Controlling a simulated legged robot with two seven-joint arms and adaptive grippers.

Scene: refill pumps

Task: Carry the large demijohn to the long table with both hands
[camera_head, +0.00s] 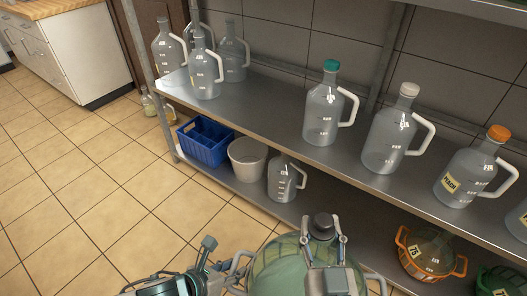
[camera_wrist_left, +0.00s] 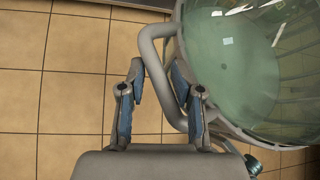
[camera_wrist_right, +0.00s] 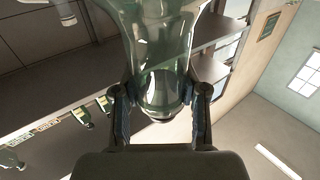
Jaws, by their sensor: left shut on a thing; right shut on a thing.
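The large demijohn (camera_head: 275,262) is a green glass vessel with a dark cap (camera_head: 322,224), at the bottom centre of the head view, cut off by the frame edge. My left gripper (camera_head: 222,268) is shut on its pale side handle (camera_wrist_left: 152,55); the green body (camera_wrist_left: 225,70) fills the right of the left wrist view. My right gripper (camera_head: 325,242) is at the neck below the cap, with a finger on each side; in the right wrist view (camera_wrist_right: 160,100) its fingers hold the glass neck. The demijohn's base is hidden. I cannot tell which furniture is the long table.
A metal shelf (camera_head: 260,100) with several handled bottles runs along the wall. Its lower level holds a blue crate (camera_head: 205,142), a pale bucket (camera_head: 247,158), a jug (camera_head: 285,178) and an orange basketed demijohn (camera_head: 430,254). A wood-topped cabinet (camera_head: 60,50) stands far left. Tiled floor (camera_head: 90,195) lies clear at left.

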